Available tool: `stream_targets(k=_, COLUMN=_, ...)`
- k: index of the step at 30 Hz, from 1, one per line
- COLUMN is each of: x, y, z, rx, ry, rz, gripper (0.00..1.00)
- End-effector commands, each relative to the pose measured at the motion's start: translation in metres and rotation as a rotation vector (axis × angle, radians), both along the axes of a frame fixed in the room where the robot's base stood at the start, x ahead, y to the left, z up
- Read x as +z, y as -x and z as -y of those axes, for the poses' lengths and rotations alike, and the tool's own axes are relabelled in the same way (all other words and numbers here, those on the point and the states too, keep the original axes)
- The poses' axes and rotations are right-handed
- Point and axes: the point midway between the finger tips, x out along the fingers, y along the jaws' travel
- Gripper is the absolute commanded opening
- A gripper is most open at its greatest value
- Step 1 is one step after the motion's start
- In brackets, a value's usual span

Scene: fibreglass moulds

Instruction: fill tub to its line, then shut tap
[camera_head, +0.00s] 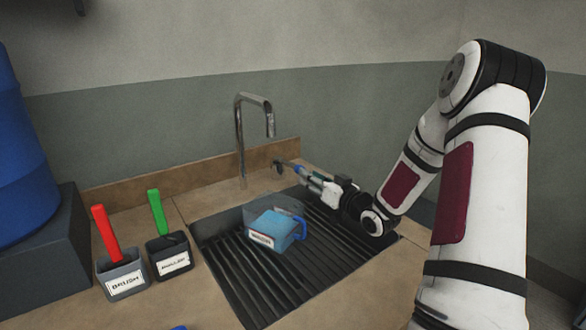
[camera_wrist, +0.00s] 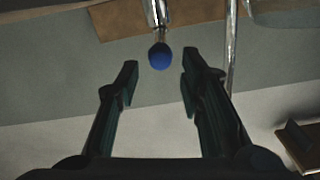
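A metal lever with a blue knob (camera_wrist: 160,56) shows in the wrist view; the knob (camera_head: 278,167) also shows small behind the sink in the head view. My gripper (camera_head: 299,170) is open, its fingertips (camera_wrist: 159,63) on either side of the knob, with gaps visible.
At the left of the sink stand two labelled holders, one with a red-handled brush (camera_head: 106,232), one with a green handle (camera_head: 157,212). A blue drum (camera_head: 20,150) stands on a dark block at far left. The grid's front (camera_head: 270,285) is clear.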

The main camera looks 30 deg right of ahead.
Motion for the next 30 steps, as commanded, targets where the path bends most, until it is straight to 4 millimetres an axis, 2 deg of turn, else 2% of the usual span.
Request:
stream_targets(k=1, x=-0.001, y=-0.012, z=-0.002, rx=0.003, ry=-0.001, rz=0.002, gripper=0.35)
stream_targets(k=6, x=-0.001, y=-0.045, z=-0.002, rx=0.001, ry=0.000, rz=0.001, gripper=0.35)
stream_targets(k=13, x=-0.001, y=-0.079, z=-0.003, rx=0.000, ry=0.000, rz=0.000, gripper=0.35)
stream_targets(k=18, x=-0.001, y=-0.091, z=-0.004, rx=0.000, ry=-0.001, rz=-0.001, gripper=0.35)
stream_targets(k=27, x=0.000, y=-0.093, z=-0.004, rx=-0.001, ry=-0.001, rz=-0.002, gripper=0.35)
stream_targets(k=28, x=0.000, y=-0.093, z=-0.004, rx=-0.001, ry=-0.001, rz=-0.001, gripper=0.33)
stream_targets(k=30, x=0.000, y=-0.093, z=-0.004, rx=-0.001, ry=-0.001, rz=-0.001, gripper=0.17)
